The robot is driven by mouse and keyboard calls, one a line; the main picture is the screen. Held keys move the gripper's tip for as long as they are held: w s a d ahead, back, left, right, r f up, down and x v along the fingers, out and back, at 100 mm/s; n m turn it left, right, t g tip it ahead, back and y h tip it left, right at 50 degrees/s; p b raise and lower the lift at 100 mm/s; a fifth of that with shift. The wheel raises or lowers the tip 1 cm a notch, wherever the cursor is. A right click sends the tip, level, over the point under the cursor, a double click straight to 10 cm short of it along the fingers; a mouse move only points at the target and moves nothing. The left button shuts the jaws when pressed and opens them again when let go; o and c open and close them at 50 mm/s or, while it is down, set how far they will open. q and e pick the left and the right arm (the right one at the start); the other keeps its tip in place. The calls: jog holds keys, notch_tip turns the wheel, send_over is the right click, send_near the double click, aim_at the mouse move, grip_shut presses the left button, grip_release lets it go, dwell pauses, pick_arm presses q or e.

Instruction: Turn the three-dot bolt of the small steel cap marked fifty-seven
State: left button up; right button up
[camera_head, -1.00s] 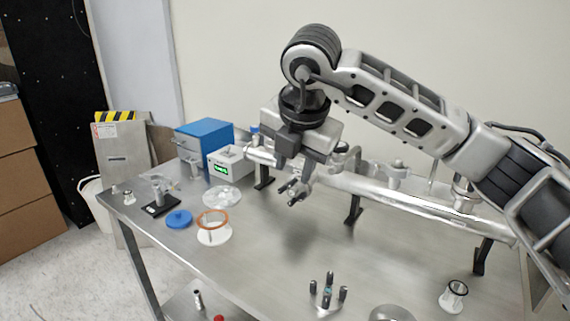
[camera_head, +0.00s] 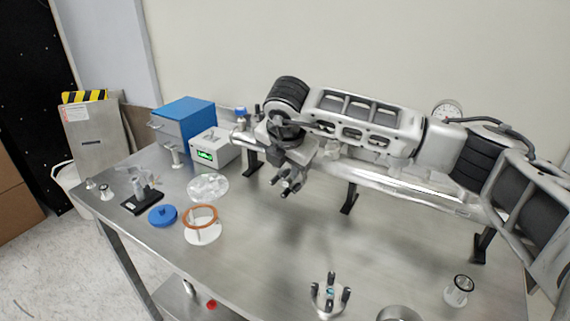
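My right gripper (camera_head: 290,186) reaches in from the right and hangs over the steel bench (camera_head: 255,240), in front of the long steel pipe (camera_head: 410,185). Its two dark fingertips look a little apart, with nothing between them. My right arm hides part of the pipe and what is fitted on it. I cannot make out a small steel cap marked fifty-seven or a three-dot bolt at this size. My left gripper is not in view.
Dark brackets (camera_head: 350,198) hold the pipe. Left of the gripper are a white box with a green display (camera_head: 209,153), a blue box (camera_head: 184,125), a copper-coloured ring (camera_head: 201,217) and a blue disc (camera_head: 162,215). A pronged fitting (camera_head: 328,297) stands in front. The bench middle is clear.

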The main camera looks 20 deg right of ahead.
aim_at(285, 174)
jog(key=shift+x, duration=0.9)
jog(key=shift+w+f, duration=0.1)
jog(key=shift+f, duration=0.1)
grip_shut()
